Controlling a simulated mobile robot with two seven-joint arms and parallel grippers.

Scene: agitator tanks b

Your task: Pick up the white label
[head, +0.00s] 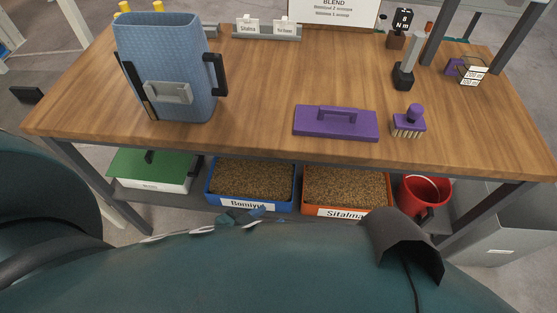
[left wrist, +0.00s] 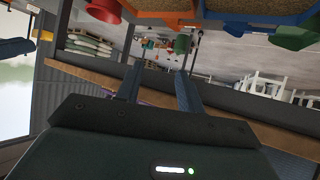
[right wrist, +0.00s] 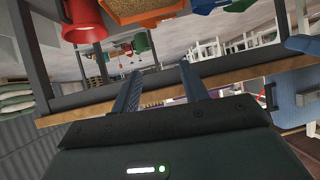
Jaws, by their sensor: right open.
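Two white label cards stand in a grey holder at the back of the wooden table in the head view. White labels (head: 473,74) also show on a small block at the table's right. My left gripper (left wrist: 160,68) is open, its two fingers apart with nothing between them. My right gripper (right wrist: 160,68) is also open and empty. Both wrist views face the table's edge, and neither shows a label between the fingers.
On the table (head: 270,120) stand a tall blue container (head: 185,50), a purple handled block (head: 335,123), a purple brush (head: 409,121) and a dark tool (head: 404,75). Below are grain bins (head: 250,182) and a red bucket (head: 424,195). The table's middle is clear.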

